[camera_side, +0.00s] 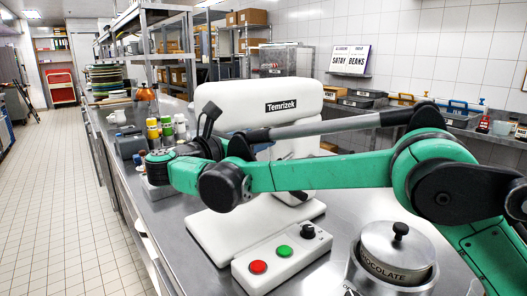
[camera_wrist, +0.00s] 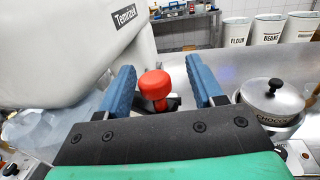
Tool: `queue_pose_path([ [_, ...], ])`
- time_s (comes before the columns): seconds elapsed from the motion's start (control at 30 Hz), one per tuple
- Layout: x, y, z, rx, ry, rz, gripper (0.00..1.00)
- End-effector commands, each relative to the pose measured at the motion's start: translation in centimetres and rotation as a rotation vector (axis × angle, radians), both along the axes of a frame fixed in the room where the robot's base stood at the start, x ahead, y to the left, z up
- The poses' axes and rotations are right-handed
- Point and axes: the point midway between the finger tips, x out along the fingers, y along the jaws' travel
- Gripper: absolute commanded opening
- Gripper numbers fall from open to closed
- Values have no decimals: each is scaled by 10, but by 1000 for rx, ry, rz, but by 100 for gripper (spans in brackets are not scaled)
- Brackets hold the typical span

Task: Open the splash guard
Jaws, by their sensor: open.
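The white machine labelled Temrizek (camera_side: 265,92) stands on the steel counter; its body also fills the upper left of the wrist view (camera_wrist: 75,45). A clear bluish sheet (camera_wrist: 50,122), apparently the splash guard, shows below it at the left in the wrist view. A red knob (camera_wrist: 154,84) on a dark mount is between my blue jaws. My gripper (camera_wrist: 160,65) is open, with visible space on both sides of the knob. In the side view my arm reaches across the machine; I cannot make out my jaws or the guard there.
A control box with red and green buttons (camera_side: 283,254) lies before the machine. A lidded chocolate pot (camera_side: 397,252) stands at its right. Several bottles (camera_side: 166,128) crowd the counter behind. In the wrist view, white canisters (camera_wrist: 268,30) stand at the back right.

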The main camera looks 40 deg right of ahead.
Motion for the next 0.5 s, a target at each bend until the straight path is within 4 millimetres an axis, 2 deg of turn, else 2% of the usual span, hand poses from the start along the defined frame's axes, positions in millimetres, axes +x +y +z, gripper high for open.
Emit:
queue_pose_path([
  [0.5,-9,-55,0,0,0,387,60],
])
